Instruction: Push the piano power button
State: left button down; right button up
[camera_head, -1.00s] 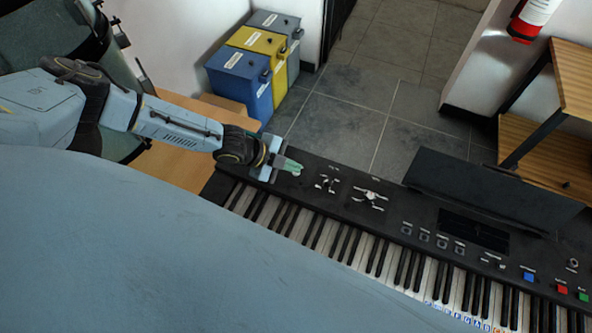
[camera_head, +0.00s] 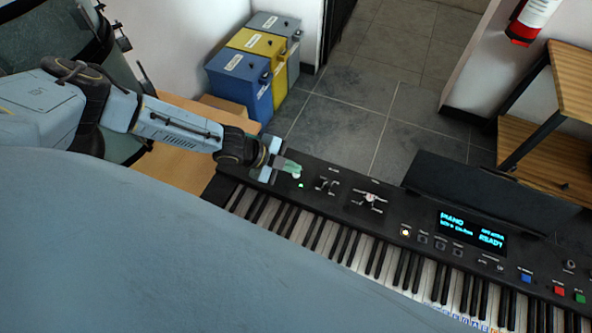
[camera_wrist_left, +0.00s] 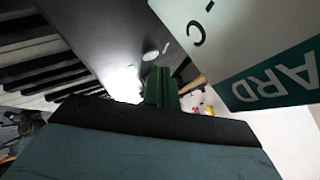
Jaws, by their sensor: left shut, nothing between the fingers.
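The black piano (camera_head: 335,207) stretches across the lower right of the head view. Its display (camera_head: 470,232) is lit with blue text reading "PIANO" and "READY". A small green light (camera_head: 300,185) glows at the panel's left end, beside a small pale round button (camera_head: 297,175). My left gripper (camera_head: 290,167) is shut and empty, its green fingertips at that button; whether they touch it I cannot tell. In the left wrist view the shut green fingers (camera_wrist_left: 162,88) point at the dark panel, with a pale round spot (camera_wrist_left: 150,56) just beyond them. My right gripper is not in view.
Blue, yellow and grey bins (camera_head: 240,80) stand behind the piano's left end. A black music rest (camera_head: 490,190) rises at its back. A wooden shelf (camera_head: 545,145) and a fire extinguisher (camera_head: 534,18) are at right. A large white sign (camera_wrist_left: 250,50) fills the wrist view's upper right.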

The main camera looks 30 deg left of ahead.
pick_arm(q)
jog(key=shift+r, duration=0.1)
notch_tip(320, 180, up, 6)
jog(key=p, duration=0.6)
dwell(0.3)
